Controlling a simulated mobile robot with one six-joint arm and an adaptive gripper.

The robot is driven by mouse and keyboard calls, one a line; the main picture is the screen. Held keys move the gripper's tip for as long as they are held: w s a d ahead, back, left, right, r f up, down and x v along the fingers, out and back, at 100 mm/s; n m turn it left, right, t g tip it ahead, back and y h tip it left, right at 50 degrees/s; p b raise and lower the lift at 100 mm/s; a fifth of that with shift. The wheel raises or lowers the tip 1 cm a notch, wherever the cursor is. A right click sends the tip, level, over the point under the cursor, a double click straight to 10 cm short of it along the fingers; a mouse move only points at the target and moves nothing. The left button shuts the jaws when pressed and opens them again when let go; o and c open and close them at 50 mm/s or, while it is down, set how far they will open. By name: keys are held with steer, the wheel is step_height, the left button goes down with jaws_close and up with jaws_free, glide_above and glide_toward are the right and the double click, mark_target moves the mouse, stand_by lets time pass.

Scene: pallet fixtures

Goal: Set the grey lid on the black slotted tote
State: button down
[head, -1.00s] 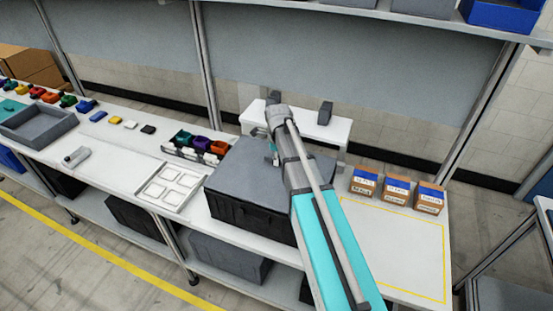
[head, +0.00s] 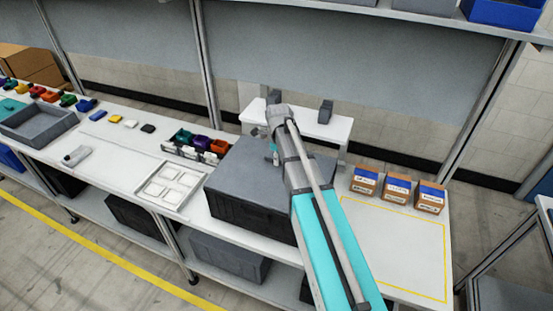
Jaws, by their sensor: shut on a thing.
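The black slotted tote (head: 243,217) stands on the white workbench near the middle of the head view. The grey lid (head: 240,172) lies over the top of the tote and looks flat. I cannot tell whether its edges are fully seated. My arm reaches over the lid's right part and hides it there. My gripper (head: 274,158) is over the lid's back middle, shut on the lid. Its fingertips are small and mostly hidden by my wrist.
Three labelled cardboard boxes (head: 397,188) stand right of the tote, behind a yellow-outlined clear area (head: 395,250). A white tray (head: 168,186) and coloured bins (head: 203,143) stand to the left. A small white shelf (head: 315,127) with grey blocks is behind.

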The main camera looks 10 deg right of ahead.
steer(key=shift+f+b, duration=0.4)
stand_by(0.5)
steer(key=shift+c, duration=2.2)
jaws_free()
steer(key=shift+s, duration=0.1)
